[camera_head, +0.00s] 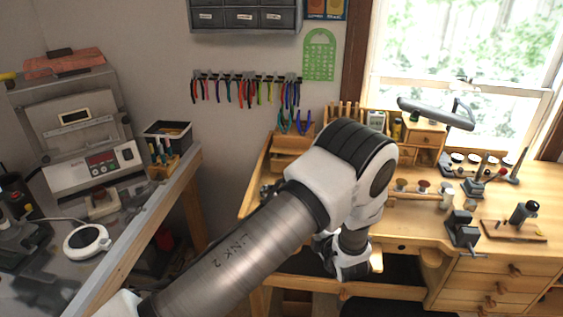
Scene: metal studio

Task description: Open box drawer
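My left arm comes in from the lower left and bends down over the wooden workbench (405,228). My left gripper (346,264) is low at the bench's front edge, partly hidden behind my arm; its fingers are too small and dark to tell open from shut. A small wooden drawer box (427,128) stands at the back of the bench near the window, well above and right of the gripper in the picture. A larger stack of wooden drawers (494,285) with knobs is under the bench's right side. I cannot tell which is the task's box. My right gripper is not in view.
A desk lamp head (436,112) hangs before the drawer box. A small vise (462,230) and tools stand on the bench's right. A grey drawer cabinet (243,17) is on the wall above pliers (246,88). A metal-topped table (130,235) with equipment is at left.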

